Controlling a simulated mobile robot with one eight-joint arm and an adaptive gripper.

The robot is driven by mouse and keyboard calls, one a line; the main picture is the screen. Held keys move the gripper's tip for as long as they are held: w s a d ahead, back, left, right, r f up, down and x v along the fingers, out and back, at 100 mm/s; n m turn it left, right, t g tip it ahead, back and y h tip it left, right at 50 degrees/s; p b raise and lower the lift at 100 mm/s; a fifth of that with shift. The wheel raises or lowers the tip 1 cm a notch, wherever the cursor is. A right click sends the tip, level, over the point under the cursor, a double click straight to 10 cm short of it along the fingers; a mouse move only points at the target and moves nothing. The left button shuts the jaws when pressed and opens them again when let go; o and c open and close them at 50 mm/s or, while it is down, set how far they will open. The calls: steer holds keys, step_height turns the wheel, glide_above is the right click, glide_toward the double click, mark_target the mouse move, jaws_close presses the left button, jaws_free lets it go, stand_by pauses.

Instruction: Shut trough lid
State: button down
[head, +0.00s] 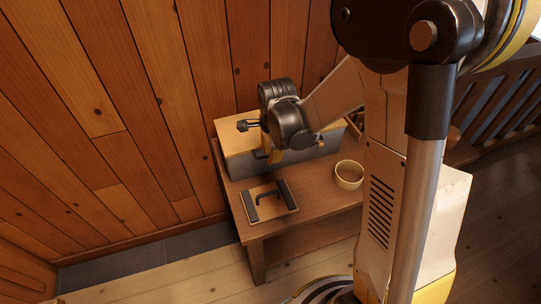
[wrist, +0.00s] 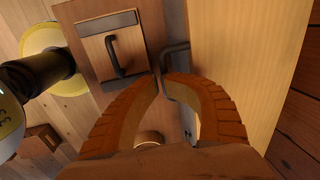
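The trough (head: 292,160) is a long grey box on a wooden bench against the plank wall in the head view. Its pale wooden lid (head: 238,137) looks flat on top; my arm hides part of it, and I cannot tell whether it is fully seated. In the wrist view the lid (wrist: 240,70) fills the right side.
On the bench (head: 310,187), a small wooden board with a black handle (head: 270,205) lies in front of the trough. A tan bowl (head: 348,175) stands to its right. The plank wall (head: 150,110) is close behind the trough. Bare bench lies between board and bowl.

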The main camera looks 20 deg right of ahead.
step_height(320, 180, up, 14)
steer(key=s+p, duration=0.2)
steer(key=p, duration=0.4)
steer(key=shift+s+p, duration=0.25)
steer(key=shift+p, duration=0.15)
